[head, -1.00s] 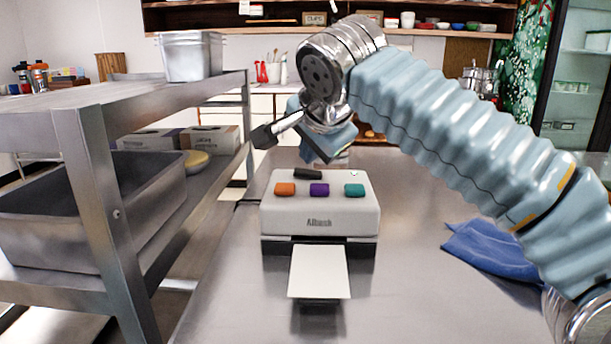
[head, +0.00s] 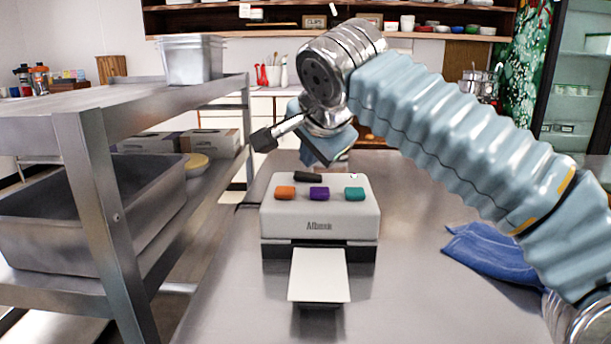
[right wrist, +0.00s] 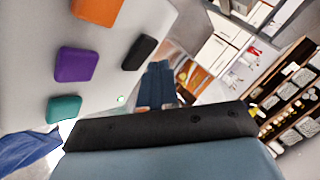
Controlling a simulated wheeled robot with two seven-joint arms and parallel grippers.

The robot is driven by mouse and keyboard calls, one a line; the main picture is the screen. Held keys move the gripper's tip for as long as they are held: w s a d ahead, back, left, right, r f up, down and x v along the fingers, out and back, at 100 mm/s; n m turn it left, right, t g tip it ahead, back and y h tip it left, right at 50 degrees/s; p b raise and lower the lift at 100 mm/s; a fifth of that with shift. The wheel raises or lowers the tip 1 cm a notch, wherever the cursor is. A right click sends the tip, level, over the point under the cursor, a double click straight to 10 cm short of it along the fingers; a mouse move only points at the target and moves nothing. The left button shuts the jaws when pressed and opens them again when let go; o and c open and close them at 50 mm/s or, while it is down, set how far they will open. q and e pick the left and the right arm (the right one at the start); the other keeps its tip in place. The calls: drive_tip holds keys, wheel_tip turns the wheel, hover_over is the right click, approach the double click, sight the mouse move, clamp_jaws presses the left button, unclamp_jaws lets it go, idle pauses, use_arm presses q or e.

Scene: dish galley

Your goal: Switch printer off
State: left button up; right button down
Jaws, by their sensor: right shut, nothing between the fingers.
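The printer (head: 320,221) is a pale grey box on the steel counter, with a white sheet (head: 319,275) coming out of its front. Its top has orange (head: 285,192), purple (head: 319,193) and teal (head: 354,193) buttons, a black rocker (head: 308,176) at the back left and a small lit green light (head: 354,176) at the back right. My right gripper (head: 337,162) is behind the printer's back edge. In the right wrist view its dark fingers (right wrist: 158,72) are shut and empty, beside the black rocker (right wrist: 139,52) and apart from it. My left gripper is out of view.
A steel rack (head: 85,130) with a deep grey tub (head: 120,215) stands close on the left. A blue cloth (head: 490,252) lies on the counter at right, under my right arm. The counter (head: 410,290) in front and right of the printer is clear.

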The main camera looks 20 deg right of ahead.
sight(316, 177)
drive_tip(key=shift+f, duration=0.15)
idle(0.7)
drive_tip(key=shift+a+f+b, duration=0.1)
drive_tip(key=shift+f+b, duration=0.15)
drive_tip(key=shift+b, duration=0.1)
drive_tip(key=shift+f, duration=0.2)
idle(0.6)
drive_tip(key=shift+r+p, duration=0.35)
drive_tip(key=shift+r, duration=0.2)
drive_tip(key=r+p, duration=0.3)
drive_tip(key=d+r+p, duration=0.1)
drive_tip(key=r, duration=0.1)
drive_tip(key=shift+s+p, duration=0.15)
drive_tip(key=shift+p, duration=0.15)
idle(0.3)
